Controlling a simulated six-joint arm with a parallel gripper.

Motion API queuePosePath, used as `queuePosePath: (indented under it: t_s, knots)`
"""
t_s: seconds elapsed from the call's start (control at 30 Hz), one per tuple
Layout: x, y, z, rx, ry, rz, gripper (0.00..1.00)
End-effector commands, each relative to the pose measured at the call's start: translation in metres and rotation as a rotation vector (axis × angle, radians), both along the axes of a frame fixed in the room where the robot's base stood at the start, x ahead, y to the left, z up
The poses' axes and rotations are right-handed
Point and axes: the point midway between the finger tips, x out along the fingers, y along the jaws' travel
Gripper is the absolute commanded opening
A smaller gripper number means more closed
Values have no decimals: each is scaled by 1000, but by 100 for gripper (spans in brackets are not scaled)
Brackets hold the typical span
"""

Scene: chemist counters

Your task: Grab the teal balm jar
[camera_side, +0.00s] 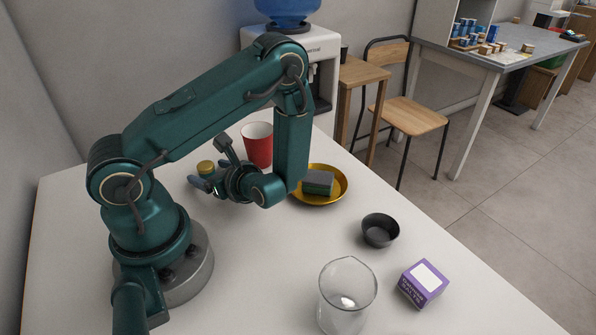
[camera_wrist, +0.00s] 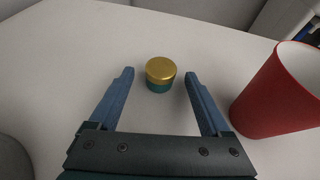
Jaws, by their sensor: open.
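The teal balm jar (camera_wrist: 159,86) with a gold lid stands upright on the white table in the wrist view. It lies just beyond my fingertips, centred between them. In the side view the gold lid of the jar (camera_side: 205,167) shows behind my gripper (camera_side: 207,185), which hides most of its body. My gripper (camera_wrist: 160,76) is open and empty, with one blue finger on each side of the line to the jar.
A red cup (camera_side: 257,145) stands close to the right of my gripper, also in the wrist view (camera_wrist: 282,95). A gold plate (camera_side: 335,198) holds a sponge (camera_side: 318,183). A dark bowl (camera_side: 380,231), a glass beaker (camera_side: 346,300) and a purple box (camera_side: 423,284) stand nearer the front.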

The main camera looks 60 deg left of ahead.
Motion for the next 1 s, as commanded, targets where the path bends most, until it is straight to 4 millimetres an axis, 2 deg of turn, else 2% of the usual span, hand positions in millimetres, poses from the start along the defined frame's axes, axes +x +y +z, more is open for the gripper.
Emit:
queuePosePath:
  t_s: [0.17,0.2,0.27,0.3,0.4,0.77,1.0]
  knots:
    - [0,0,0,0,0,0,82]
    - [0,0,0,0,0,0,74]
    - [0,0,0,0,0,0,51]
    - [0,0,0,0,0,0,36]
    - [0,0,0,0,0,0,0]
    - [0,0,2,0,-1,0,0]
    - [1,0,19,2,-3,2,0]
